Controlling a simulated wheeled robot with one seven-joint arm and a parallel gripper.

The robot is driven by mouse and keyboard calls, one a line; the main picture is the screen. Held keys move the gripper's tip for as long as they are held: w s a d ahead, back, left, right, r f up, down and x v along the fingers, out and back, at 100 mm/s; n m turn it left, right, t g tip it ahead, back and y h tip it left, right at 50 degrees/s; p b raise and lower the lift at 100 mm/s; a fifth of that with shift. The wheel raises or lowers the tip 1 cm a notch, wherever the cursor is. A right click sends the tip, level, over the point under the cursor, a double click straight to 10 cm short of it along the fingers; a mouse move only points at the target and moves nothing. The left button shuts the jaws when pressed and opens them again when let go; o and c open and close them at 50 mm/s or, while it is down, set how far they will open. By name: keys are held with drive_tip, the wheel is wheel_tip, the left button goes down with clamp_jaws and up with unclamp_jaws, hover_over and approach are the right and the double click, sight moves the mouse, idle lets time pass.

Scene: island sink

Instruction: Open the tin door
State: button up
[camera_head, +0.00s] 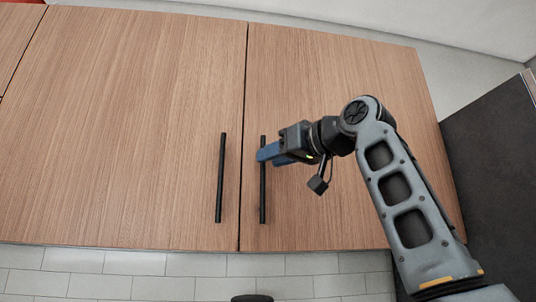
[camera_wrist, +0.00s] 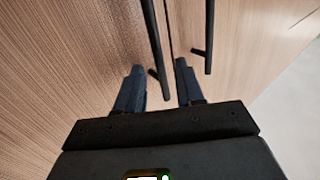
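Two wood-grain cabinet doors, the left door (camera_head: 120,110) and the right door (camera_head: 340,75), meet at a vertical seam, both flush. None looks like tin. Each has a vertical black bar handle by the seam: the left handle (camera_head: 221,180) and the right handle (camera_head: 263,195). My gripper (camera_head: 262,153) has its blue fingers at the upper part of the right handle. In the wrist view, my gripper (camera_wrist: 159,64) is open, with a black handle (camera_wrist: 153,35) between its spread fingers and gaps at both sides. The other handle (camera_wrist: 209,38) stands to the right, outside the fingers.
A dark panel (camera_head: 495,150) stands to the right of the doors. Pale tiles (camera_head: 130,265) run along the bottom of the head view. A pale surface (camera_head: 400,20) lies beyond the doors' top edge. The space in front of the left door looks clear.

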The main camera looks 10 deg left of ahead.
drive_tip(key=shift+x, duration=1.15)
clamp_jaws()
